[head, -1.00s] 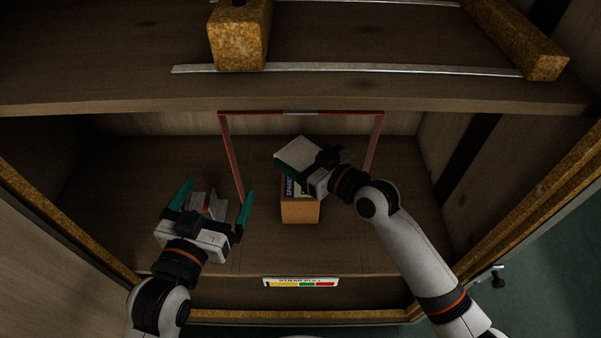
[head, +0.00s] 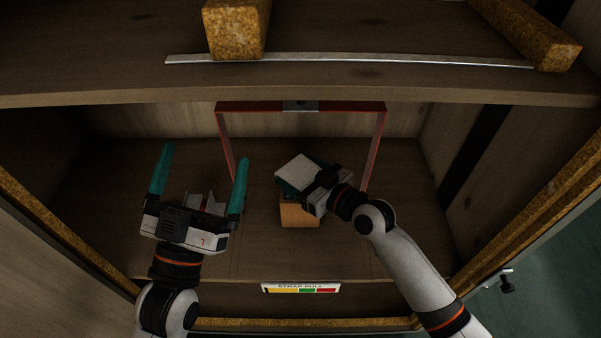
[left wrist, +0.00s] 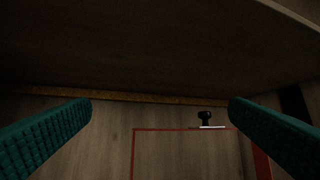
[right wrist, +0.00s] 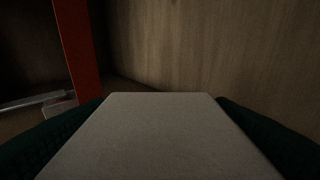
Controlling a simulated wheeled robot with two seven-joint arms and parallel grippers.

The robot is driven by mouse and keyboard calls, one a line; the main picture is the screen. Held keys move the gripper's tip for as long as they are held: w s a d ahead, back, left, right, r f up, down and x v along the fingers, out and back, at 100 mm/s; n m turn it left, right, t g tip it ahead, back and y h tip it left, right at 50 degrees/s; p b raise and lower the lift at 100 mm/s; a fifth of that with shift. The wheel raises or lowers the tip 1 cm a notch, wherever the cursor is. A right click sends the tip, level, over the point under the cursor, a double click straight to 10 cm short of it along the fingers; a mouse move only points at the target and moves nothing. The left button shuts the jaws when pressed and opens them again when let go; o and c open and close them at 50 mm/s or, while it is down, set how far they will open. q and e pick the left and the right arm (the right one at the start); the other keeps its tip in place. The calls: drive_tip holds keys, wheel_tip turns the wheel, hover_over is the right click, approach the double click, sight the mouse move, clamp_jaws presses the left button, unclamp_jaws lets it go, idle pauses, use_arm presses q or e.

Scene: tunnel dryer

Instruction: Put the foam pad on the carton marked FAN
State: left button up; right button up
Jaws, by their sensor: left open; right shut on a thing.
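The foam pad, a pale grey square slab (head: 297,167), is held in my right gripper (head: 304,178), whose teal fingers are shut on it. It fills the lower middle of the right wrist view (right wrist: 160,140). An orange-brown carton (head: 300,214) stands on the lower shelf just below it; I cannot tell whether they touch. The gripper hides the carton's top, and I cannot read FAN on it. My left gripper (head: 204,153) is open and empty, left of the carton, its fingers pointing toward the back wall.
A red arch frame (head: 257,107) stands behind the carton. An upper shelf (head: 110,88) overhangs, with tan blocks (head: 235,30) on it. A pale angular thing (head: 205,203) is partly hidden by my left gripper. A STRAP PULL label (head: 301,288) marks the front edge.

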drive_tip(key=shift+f, duration=0.15)
drive_tip(key=o, duration=1)
drive_tip(key=shift+c, duration=0.2)
use_arm(q)
drive_tip(key=shift+s+r+t, duration=0.2)
drive_tip(key=shift+r+t, duration=0.05)
drive_tip(key=shift+t, duration=0.05)
